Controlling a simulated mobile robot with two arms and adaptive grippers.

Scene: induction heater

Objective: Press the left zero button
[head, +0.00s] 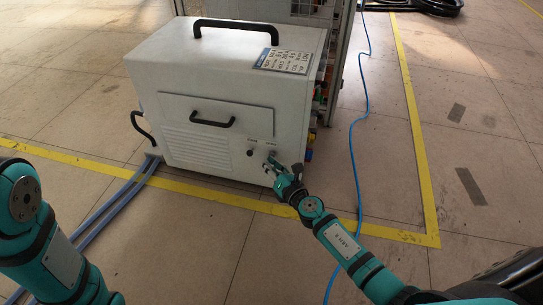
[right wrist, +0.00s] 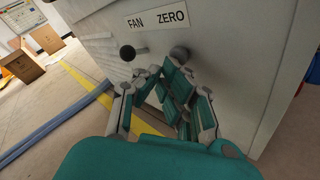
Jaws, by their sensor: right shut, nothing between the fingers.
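The induction heater (head: 215,75) is a white box on the floor. In the right wrist view, its front has a FAN ZERO label (right wrist: 157,18). Under FAN is a black knob (right wrist: 127,53), which also shows in the head view (head: 250,152). Under ZERO is a round grey button (right wrist: 180,52). My right gripper (head: 271,165) is shut and empty, its fingertips close to the front panel by the zero button. In the right wrist view the fingers (right wrist: 165,76) are just below the button; I cannot tell whether they touch it. My left gripper is out of view.
Blue-grey hoses (head: 112,207) run from the heater's left side. A thin blue cable (head: 354,160) lies on the floor at right. Yellow floor tape (head: 423,165) borders the area. A black handle (head: 212,122) sticks out from the heater front.

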